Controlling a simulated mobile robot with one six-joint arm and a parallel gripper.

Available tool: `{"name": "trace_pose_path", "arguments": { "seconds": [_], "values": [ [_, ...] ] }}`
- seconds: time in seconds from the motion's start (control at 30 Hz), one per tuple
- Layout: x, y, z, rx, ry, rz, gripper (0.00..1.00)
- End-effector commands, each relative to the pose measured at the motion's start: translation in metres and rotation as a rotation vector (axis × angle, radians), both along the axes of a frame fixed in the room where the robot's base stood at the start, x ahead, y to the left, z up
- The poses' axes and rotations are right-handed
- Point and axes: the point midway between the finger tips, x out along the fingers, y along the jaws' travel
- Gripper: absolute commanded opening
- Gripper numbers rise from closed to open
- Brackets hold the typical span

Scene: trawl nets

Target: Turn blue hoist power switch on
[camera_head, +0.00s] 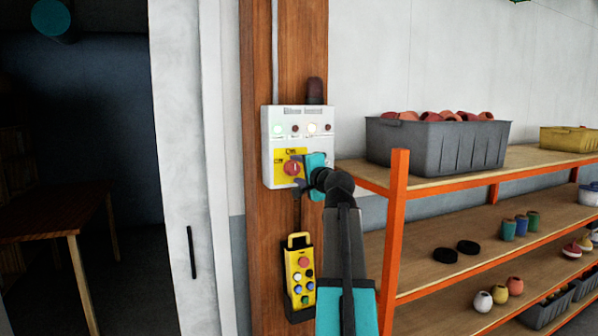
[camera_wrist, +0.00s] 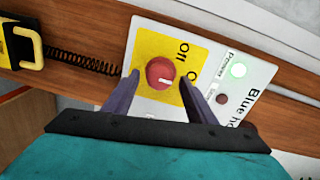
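The blue hoist control box (camera_head: 318,112) is a pale panel on a wooden post; its title is partly cut off in the wrist view (camera_wrist: 258,72). Its red rotary knob (camera_head: 293,168) sits on a yellow plate (camera_wrist: 150,45). A lamp by "Power" (camera_wrist: 238,70) glows pale green. My gripper (camera_wrist: 160,82) is open, one finger on each side of the knob; I cannot tell whether they touch it.
A yellow pendant with buttons (camera_head: 300,272) hangs below the box. An orange-framed shelf (camera_head: 397,225) with a grey crate (camera_head: 440,143) stands close on the right. A doorway and a wooden table (camera_head: 45,222) are at left.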

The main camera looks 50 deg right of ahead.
Motion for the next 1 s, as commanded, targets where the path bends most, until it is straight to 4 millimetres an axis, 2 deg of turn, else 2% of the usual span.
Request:
{"name": "trace_pose_path", "arguments": {
  "seconds": [0.27,0.47,0.67,1.0],
  "values": [
    [0.000,0.001,-0.001,0.000,0.002,0.002,0.51],
    [-0.007,0.004,-0.001,-0.002,0.001,0.002,0.51],
    [-0.027,0.013,-0.002,-0.002,0.001,0.001,0.51],
    [-0.078,0.033,0.000,-0.002,0.000,0.000,0.51]
  ]
}}
